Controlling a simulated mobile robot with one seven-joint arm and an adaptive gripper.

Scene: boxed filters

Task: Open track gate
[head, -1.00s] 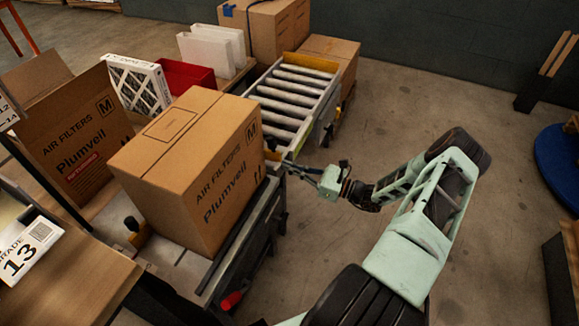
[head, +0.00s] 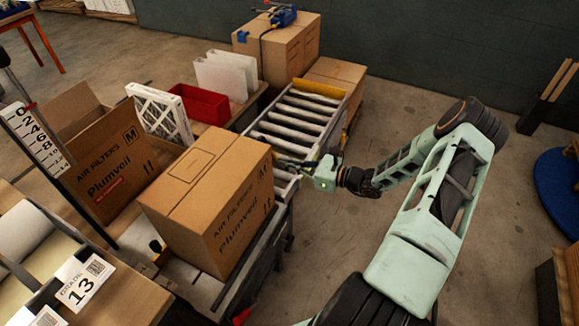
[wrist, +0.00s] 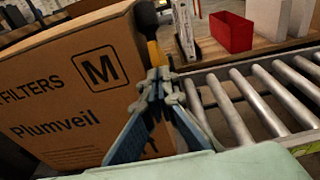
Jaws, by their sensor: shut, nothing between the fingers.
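The roller track (head: 300,112) stands beyond the filter carton (head: 205,200), with a yellow plate across its far end. In the wrist view, an orange lever with a black knob (wrist: 147,18), seemingly the track gate's handle, stands upright between the carton (wrist: 75,95) and the rollers (wrist: 240,105). My gripper (head: 284,161) is at the near end of the track, beside the carton's right corner. In the wrist view its fingertips (wrist: 158,85) are together and empty, right at the lever's lower part; I cannot tell whether they touch it. The gate's lower part is hidden behind the fingers.
A red bin (head: 200,104), white filters (head: 225,75) and a pleated filter (head: 160,112) stand left of the track. An open carton (head: 105,165) is at the left. Brown boxes (head: 278,45) stand behind the track.

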